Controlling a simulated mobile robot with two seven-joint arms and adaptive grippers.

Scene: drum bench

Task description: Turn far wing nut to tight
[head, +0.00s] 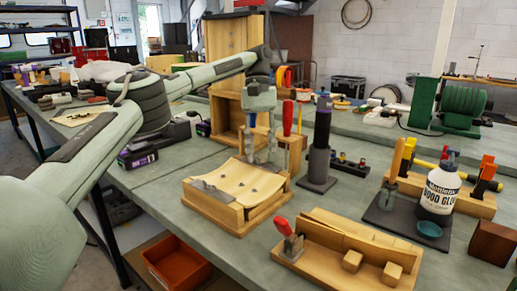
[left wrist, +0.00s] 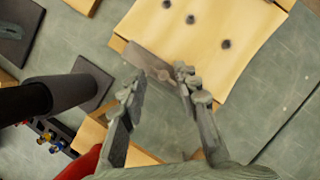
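A curved pale wooden sheet (head: 240,180) with several dark spots lies in a wooden cradle (head: 238,213) on the bench. A grey metal plate (head: 212,190) lies at its near left edge. My left gripper (head: 261,160) points down at the far edge of the sheet. In the left wrist view its two fingers (left wrist: 158,88) stand apart, on either side of the end of another metal plate (left wrist: 148,60) at the sheet's edge. The far wing nut is not clearly seen; it may be hidden by the fingers. My right gripper is out of view.
A dark upright cylinder (head: 319,145) on a grey base and a wooden block with a red-handled tool (head: 287,118) stand close to the left gripper. A glue bottle (head: 438,190) and a wooden fixture (head: 345,250) stand to the right.

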